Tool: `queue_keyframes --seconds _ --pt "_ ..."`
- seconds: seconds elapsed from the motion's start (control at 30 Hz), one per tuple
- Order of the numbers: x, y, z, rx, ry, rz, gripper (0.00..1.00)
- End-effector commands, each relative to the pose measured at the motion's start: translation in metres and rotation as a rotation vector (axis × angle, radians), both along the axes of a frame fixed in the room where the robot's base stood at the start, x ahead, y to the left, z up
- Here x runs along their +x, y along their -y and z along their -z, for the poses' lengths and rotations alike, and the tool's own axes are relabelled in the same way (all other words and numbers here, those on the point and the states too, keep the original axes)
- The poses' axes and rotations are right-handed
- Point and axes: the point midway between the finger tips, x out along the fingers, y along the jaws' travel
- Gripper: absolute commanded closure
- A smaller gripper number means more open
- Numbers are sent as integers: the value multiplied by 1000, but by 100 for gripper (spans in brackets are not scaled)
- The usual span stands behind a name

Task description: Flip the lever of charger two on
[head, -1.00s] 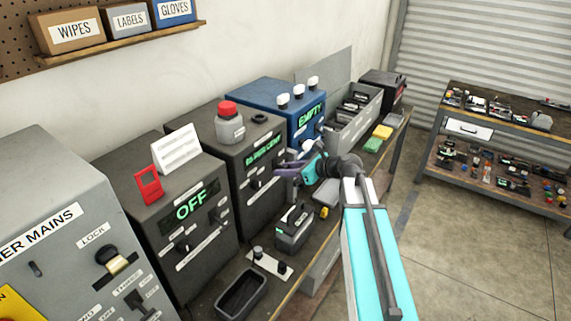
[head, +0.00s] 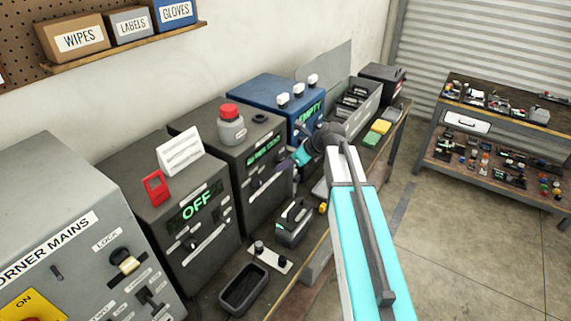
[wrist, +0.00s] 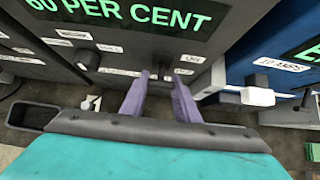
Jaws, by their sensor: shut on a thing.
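A black charger with a green "60 PER CENT" display (wrist: 125,14) fills the top of the wrist view; in the head view this charger (head: 235,160) stands mid-bench. My gripper (wrist: 160,88) reaches its front panel, the two purple fingers on either side of a small dark lever (wrist: 160,73), shut on it. Small labels sit beside the lever, too blurred to read. In the head view my gripper (head: 283,167) partly covers that panel. A second black charger (head: 160,215) to the left shows "OFF". I cannot read which charger is numbered two.
A grey mains cabinet (head: 60,220) stands at the left. A blue machine (head: 270,97) reading "EMPTY" stands to the right of the charger. A black tray (head: 243,290) and a battery (head: 293,222) lie on the bench in front. The floor at right is clear.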

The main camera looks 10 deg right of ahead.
Motion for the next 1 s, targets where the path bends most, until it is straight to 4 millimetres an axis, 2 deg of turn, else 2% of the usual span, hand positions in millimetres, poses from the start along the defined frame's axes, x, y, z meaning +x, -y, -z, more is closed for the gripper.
queue_keyframes --seconds 0.63,0.67,0.73,0.77,1.0 --pt "0 -1 -2 -38 -39 -1 94" --pt "0 -1 -2 -38 -39 -1 69" --pt "0 -1 -2 -38 -39 -1 57" --pt "0 0 -2 -38 -39 -1 53" --pt "1 0 -2 -38 -37 0 53"
